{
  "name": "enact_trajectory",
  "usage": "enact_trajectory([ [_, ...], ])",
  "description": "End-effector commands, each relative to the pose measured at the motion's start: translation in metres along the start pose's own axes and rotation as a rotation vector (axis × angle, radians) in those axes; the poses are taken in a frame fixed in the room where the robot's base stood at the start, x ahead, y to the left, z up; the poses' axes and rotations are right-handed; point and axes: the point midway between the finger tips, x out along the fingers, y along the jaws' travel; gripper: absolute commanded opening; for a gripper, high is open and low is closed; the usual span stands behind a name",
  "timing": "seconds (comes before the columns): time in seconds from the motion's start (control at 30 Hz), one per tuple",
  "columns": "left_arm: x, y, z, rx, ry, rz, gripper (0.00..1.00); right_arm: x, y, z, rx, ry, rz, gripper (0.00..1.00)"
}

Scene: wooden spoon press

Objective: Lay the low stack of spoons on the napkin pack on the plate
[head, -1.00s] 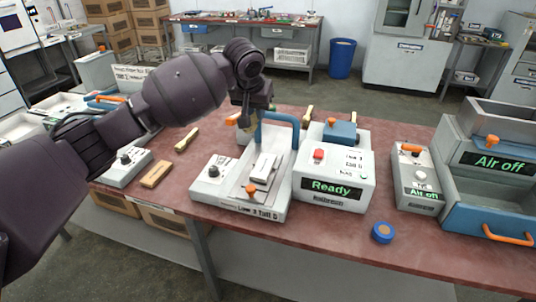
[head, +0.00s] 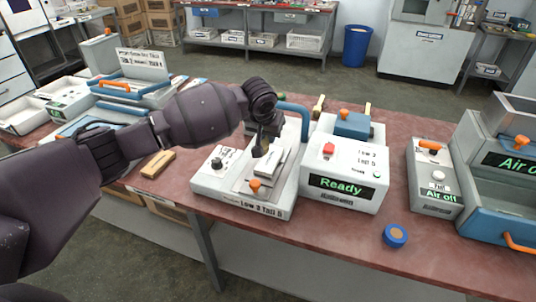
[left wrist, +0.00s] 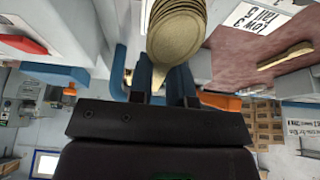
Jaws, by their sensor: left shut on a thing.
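The head view does not show the spoons clearly. The white napkin pack (head: 276,165) lies on the grey plate (head: 242,183), partly hidden by the gripper. I cannot tell whether the spoons touch the pack. My right gripper is not in view.
A blue arched handle (head: 296,107) rises close behind the gripper. The "Ready" control box (head: 342,165) stands right beside the press. A wooden block (head: 158,164) lies to the left and a blue roll (head: 395,235) at the front right. The front right table is mostly clear.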

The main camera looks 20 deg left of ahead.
Motion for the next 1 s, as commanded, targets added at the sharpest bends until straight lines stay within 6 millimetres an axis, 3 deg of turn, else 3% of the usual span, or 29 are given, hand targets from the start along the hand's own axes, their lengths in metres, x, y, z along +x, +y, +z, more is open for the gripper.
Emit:
enact_trajectory([
  [0.33,0.023,0.000,0.009,0.000,-0.001,-0.002,0.00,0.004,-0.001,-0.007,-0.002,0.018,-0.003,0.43],
  [0.6,0.062,-0.001,0.026,-0.001,-0.002,-0.002,0.00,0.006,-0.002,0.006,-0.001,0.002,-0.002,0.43],
  [1.0,0.066,0.000,0.027,-0.001,0.001,-0.001,0.00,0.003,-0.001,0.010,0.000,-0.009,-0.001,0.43],
])
